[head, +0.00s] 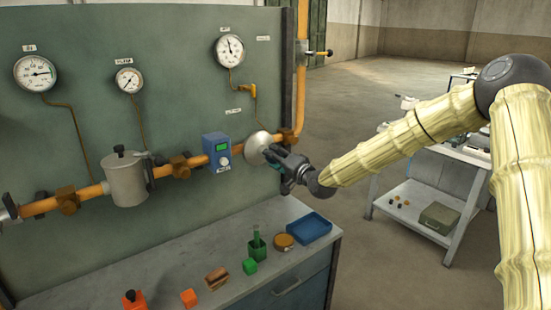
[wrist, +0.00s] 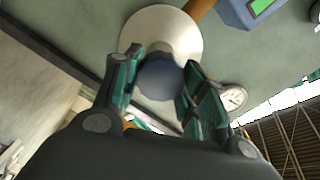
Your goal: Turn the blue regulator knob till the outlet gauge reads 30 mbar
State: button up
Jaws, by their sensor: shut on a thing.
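The blue regulator knob (wrist: 160,78) shows as a dark blue round knob in the wrist view, in front of the pale regulator disc (wrist: 165,30). My gripper (wrist: 158,88) is shut on the knob, one teal-padded finger on each side. In the head view my gripper (head: 272,156) reaches the regulator disc (head: 258,143) from the right and hides most of the knob. The gauge above the regulator (head: 229,50), apparently the outlet gauge, has its needle pointing nearly straight up, slightly left. Its scale numbers and label are too small to read.
Two more gauges (head: 35,73) (head: 128,80) hang further left on the green panel. A blue box with a green display (head: 217,150) sits on the orange pipe left of the regulator. The bench (head: 190,270) below holds small blocks, a round tin and a blue tray.

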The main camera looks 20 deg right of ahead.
jog(key=o, duration=1)
jog(key=shift+d, duration=0.15)
jog(key=v, duration=1.2)
